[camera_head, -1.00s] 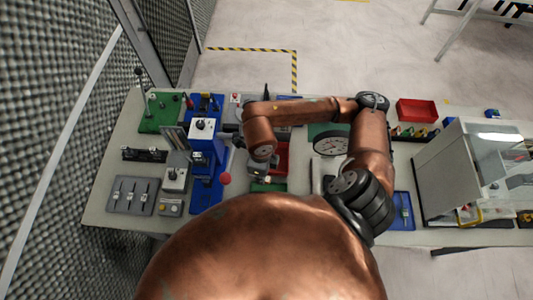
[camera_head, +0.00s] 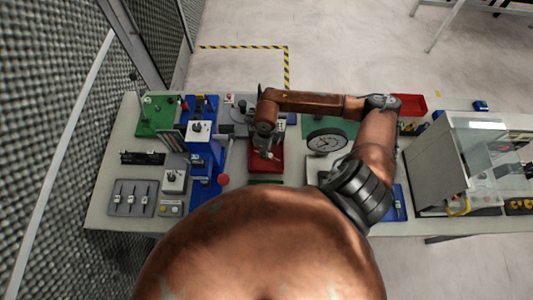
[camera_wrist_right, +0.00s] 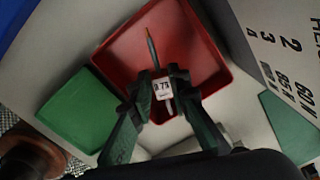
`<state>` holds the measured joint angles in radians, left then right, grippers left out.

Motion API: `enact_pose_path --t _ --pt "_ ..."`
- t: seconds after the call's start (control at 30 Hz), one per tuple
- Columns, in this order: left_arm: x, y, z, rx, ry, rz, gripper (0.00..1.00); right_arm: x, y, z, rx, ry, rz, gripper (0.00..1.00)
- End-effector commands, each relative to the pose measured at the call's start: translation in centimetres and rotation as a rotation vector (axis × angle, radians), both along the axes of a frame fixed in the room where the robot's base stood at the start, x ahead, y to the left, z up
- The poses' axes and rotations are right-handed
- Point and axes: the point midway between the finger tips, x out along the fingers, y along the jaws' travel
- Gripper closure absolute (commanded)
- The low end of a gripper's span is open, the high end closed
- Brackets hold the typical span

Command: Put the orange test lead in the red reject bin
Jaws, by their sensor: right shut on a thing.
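My right gripper (camera_wrist_right: 160,88) is shut on a thin lead (camera_wrist_right: 156,52) with an orange tip, a grey shaft and a white printed tag (camera_wrist_right: 162,87). In the wrist view the lead is in front of a square red bin (camera_wrist_right: 112,49), inside its outline. I cannot tell how high the lead is above the bin floor. In the head view the same red bin (camera_head: 257,166) is at the middle of the bench, with my right gripper (camera_head: 269,155) over it. The lead is too small there to make out clearly. My left gripper is not in view.
A green tray (camera_wrist_right: 78,112) is beside the red bin. A round dial (camera_head: 327,142) stands to its right, and a blue fixture (camera_head: 205,160) with a red-knobbed lever to its left. Another red bin (camera_head: 412,104) sits at the back right, near a clear-walled cabinet (camera_head: 440,165).

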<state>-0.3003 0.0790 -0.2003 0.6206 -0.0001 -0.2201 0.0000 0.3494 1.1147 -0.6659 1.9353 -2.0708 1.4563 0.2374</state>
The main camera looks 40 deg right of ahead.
Motion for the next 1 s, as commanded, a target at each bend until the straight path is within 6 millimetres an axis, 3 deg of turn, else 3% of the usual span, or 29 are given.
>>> enact_pose_path --t 0.4,0.77,0.8,1.0 --pt "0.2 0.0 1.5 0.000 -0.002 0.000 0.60 0.4 -0.6 -3.9 0.001 0.002 -0.001 1.00" --pt "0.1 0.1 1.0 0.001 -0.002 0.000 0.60 0.5 -0.6 -4.4 0.000 0.000 0.000 1.00" --pt "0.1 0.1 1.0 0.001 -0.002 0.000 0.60 0.5 -0.6 -4.4 0.000 0.000 0.000 0.82" --pt "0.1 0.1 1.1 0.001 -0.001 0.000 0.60 0.5 -0.6 -4.3 0.000 0.000 0.000 0.68"
